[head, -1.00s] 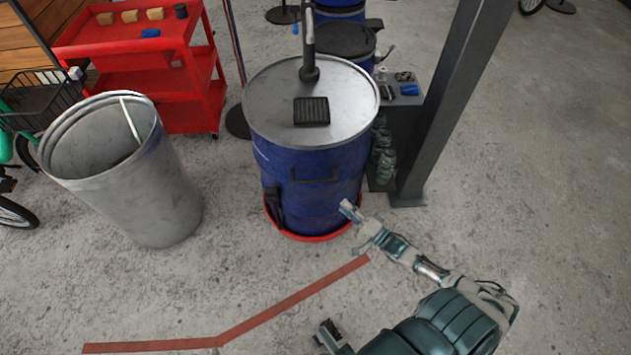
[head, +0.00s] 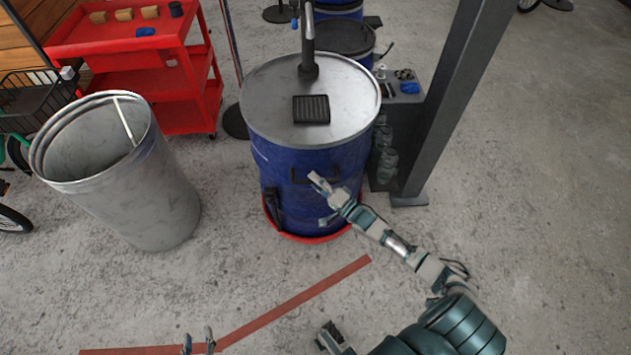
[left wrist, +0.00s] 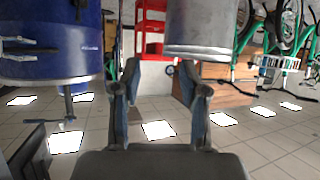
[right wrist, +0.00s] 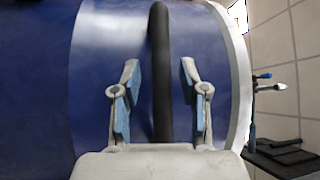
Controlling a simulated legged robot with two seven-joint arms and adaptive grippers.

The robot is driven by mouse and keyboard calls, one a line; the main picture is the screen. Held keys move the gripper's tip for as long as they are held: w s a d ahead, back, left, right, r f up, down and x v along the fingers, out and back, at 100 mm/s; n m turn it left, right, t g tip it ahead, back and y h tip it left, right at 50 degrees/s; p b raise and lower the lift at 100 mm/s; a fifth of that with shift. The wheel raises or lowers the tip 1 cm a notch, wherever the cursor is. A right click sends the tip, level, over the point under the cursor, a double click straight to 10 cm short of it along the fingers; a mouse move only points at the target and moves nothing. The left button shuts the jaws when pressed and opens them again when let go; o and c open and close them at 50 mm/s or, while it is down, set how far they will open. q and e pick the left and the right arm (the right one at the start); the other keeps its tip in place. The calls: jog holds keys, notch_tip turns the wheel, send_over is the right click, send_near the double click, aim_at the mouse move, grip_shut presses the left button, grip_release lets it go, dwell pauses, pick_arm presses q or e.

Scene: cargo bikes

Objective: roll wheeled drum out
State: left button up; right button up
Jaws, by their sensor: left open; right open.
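The blue drum (head: 285,165) with a grey metal lid stands upright in a red wheeled base (head: 300,238). A dark handle (head: 300,175) is on its near side. My right gripper (head: 321,200) is open in front of this handle. In the right wrist view the black handle bar (right wrist: 160,70) shows between the two open fingers (right wrist: 160,85), close to the blue wall (right wrist: 110,60); I cannot tell whether they are around it. My left gripper (head: 198,339) is open and empty over the floor at the bottom. The drum also shows in the left wrist view (left wrist: 50,58).
A grey bin (head: 140,200) stands left of the drum. A red cart (head: 150,60) is behind it. A dark post (head: 435,100) and a small stand (head: 400,100) are close on the right. A red line (head: 300,302) crosses the open floor in front.

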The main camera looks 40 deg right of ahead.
grip_shut()
jog(key=shift+s, duration=0.15)
pick_arm(q)
jog(key=s+a+f+g+y+p, duration=0.1)
jog(key=s+a+f+g+p, duration=0.2)
jog(key=s+g, duration=0.3)
jog(key=s+a+f+g+y+p, duration=0.2)
jog(key=s+g, duration=0.2)
jog(key=s, duration=0.5)
notch_tip(320, 180, down, 19)
jog(key=s+p, duration=0.2)
jog(key=p, duration=0.5)
jog(key=shift+s+f+g, duration=0.15)
jog(key=shift+s+g, duration=0.1)
jog(key=shift+g, duration=0.05)
pick_arm(e)
jog(key=s+a, duration=0.8)
jog(key=s, duration=0.5)
jog(key=s+a, duration=0.9)
jog(key=s, duration=0.5)
jog(key=shift+s+r, duration=0.2)
jog(key=shift+s, duration=0.05)
pick_arm(q)
jog(key=shift+a, duration=0.1)
pick_arm(e)
jog(key=shift+a, duration=0.1)
